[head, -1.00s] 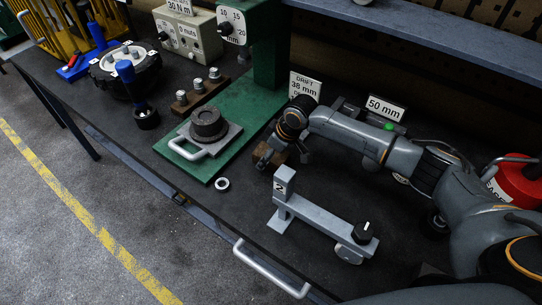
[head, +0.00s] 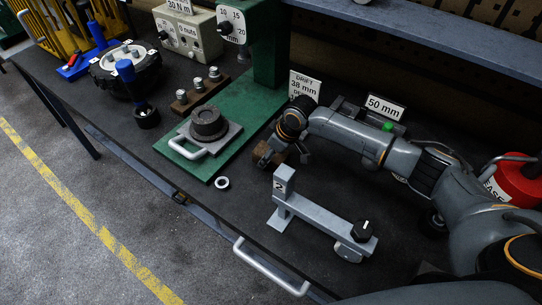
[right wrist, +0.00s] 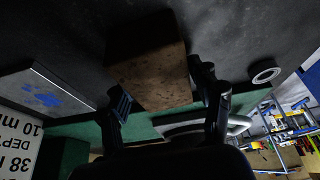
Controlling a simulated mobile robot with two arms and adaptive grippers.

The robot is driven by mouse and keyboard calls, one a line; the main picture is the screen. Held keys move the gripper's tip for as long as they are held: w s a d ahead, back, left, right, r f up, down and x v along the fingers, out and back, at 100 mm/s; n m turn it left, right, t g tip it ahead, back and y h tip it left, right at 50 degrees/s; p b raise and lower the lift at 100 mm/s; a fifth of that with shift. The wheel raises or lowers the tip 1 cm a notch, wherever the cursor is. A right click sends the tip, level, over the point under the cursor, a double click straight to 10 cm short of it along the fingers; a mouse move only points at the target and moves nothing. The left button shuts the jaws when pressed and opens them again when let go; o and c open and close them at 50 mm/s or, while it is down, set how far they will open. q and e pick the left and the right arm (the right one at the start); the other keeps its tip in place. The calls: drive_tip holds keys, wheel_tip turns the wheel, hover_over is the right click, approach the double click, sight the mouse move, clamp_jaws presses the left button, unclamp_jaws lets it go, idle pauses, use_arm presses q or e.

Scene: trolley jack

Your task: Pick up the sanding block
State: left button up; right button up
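The sanding block is a brown, worn block (right wrist: 150,62) in the right wrist view, standing out between the two fingers of my right gripper (right wrist: 163,98). The right finger is close beside it and a gap shows at the left finger, so the gripper looks open around it. In the head view the block (head: 263,154) is a small brown patch on the dark bench, right of the green press base, partly hidden by my right gripper (head: 284,155). My left gripper is not in view.
A green press base (head: 205,172) holds a grey plate with a round part. A white ring (head: 222,182) lies at its corner. A grey fixture marked 2 (head: 318,217) stands in front of my right arm. Signs (head: 304,88) and a red container (head: 515,183) are behind and right.

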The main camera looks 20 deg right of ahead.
sight(267, 149)
drive_tip(key=c, duration=0.7)
drive_tip(key=shift+r, duration=0.15)
drive_tip(key=shift+w+r+b, duration=0.1)
drive_tip(key=shift+r+b, duration=0.15)
drive_tip(key=shift+b, duration=0.1)
wheel_tip(267, 149, up, 3)
drive_tip(key=shift+f+b, duration=0.1)
drive_tip(key=shift+b, duration=0.85)
drive_tip(key=s+a+r+b, duration=0.2)
drive_tip(key=s+a+r, duration=0.8)
drive_tip(key=shift+b, duration=0.4)
